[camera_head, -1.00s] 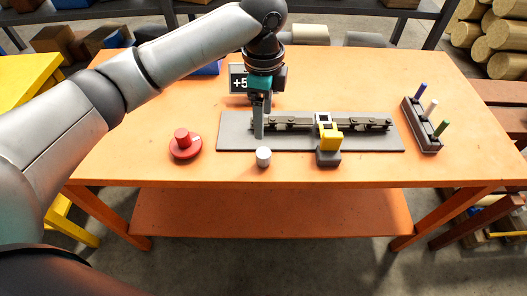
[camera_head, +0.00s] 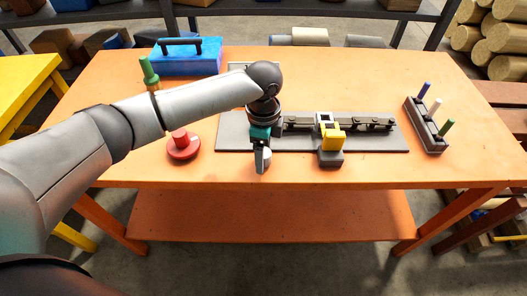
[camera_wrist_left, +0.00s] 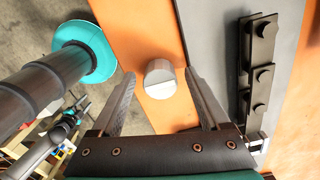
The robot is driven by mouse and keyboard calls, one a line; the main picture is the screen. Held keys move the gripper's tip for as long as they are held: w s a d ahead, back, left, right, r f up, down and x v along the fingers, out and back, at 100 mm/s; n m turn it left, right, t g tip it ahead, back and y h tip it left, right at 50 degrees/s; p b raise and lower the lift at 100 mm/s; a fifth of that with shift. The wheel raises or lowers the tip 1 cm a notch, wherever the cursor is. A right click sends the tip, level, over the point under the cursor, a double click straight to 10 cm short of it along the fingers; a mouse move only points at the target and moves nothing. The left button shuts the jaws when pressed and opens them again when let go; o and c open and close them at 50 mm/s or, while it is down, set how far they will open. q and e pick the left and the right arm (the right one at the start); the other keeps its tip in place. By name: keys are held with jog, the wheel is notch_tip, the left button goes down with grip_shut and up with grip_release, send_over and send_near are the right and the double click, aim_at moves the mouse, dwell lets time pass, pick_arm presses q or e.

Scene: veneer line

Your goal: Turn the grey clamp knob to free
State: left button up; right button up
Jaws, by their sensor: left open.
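The grey clamp knob (camera_head: 267,157) is at the front edge of the grey plate, partly hidden by my left gripper in the head view. In the left wrist view the knob (camera_wrist_left: 160,78) shows as a round, pale grey cap with a line across its face, against orange tabletop. My left gripper (camera_head: 262,166) points down at the knob. In the wrist view its open fingers (camera_wrist_left: 160,76) stand on either side of the knob, with gaps visible. Whether they are down at its height is hard to tell. My right gripper is not in view.
The grey plate (camera_head: 228,134) carries a dark bar (camera_head: 372,123) and a yellow clamp (camera_head: 332,141). A red button (camera_head: 181,147) is left of the knob. A blue toolbox (camera_head: 188,62) is at the back left. A dark rack (camera_head: 421,128) with coloured pegs stands right. The front right tabletop is clear.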

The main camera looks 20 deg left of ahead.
pick_arm(q)
jog(key=shift+c, duration=0.2)
grip_shut()
dwell(0.3)
